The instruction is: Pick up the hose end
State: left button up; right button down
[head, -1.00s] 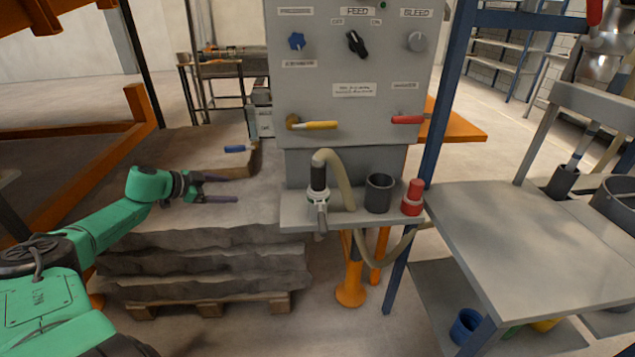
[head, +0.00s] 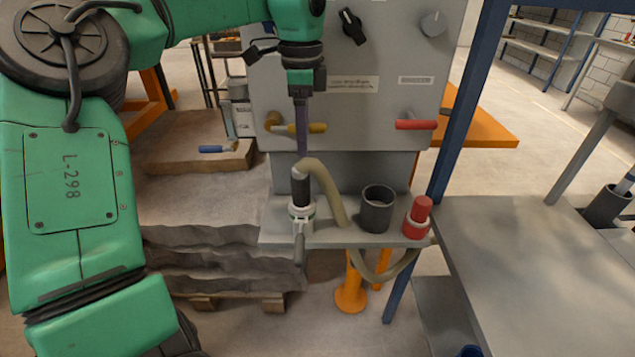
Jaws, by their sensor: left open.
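The hose end (head: 302,212) stands upright on the grey shelf (head: 345,236) below the control panel. It has a black grip, a pale collar and a metal lever hanging over the shelf's front edge. The beige hose (head: 333,188) arches from its top and drops below the shelf. My left gripper (head: 301,150) points down just above the hose end, its fingers seen edge-on in front of the panel. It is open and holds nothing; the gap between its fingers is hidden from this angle. My right gripper is not in view.
A dark cup (head: 376,210) and a red-topped fitting (head: 418,217) stand on the shelf to the right. Yellow (head: 305,128) and red (head: 416,125) valve handles stick out of the panel. A blue post (head: 463,110) and a grey table (head: 545,265) are at the right.

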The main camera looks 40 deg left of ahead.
pick_arm(q)
send_over(302, 190)
jog(key=w+a, duration=0.1)
jog(key=f, duration=0.4)
jog(key=shift+a+f, duration=0.2)
jog(key=shift+f, duration=0.2)
notch_tip(302, 190, down, 9)
jog(key=shift+w+r+p, duration=0.1)
jog(key=shift+r+p, duration=0.05)
jog(key=shift+p, duration=0.8)
jog(key=shift+w+a+f, duration=0.1)
jog(key=shift+w+f, duration=0.05)
jog(key=shift+f, duration=0.1)
grip_shut()
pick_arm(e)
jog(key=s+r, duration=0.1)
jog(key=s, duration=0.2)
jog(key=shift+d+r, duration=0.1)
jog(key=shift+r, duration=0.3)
pick_arm(q)
jog(key=shift+r, duration=0.15)
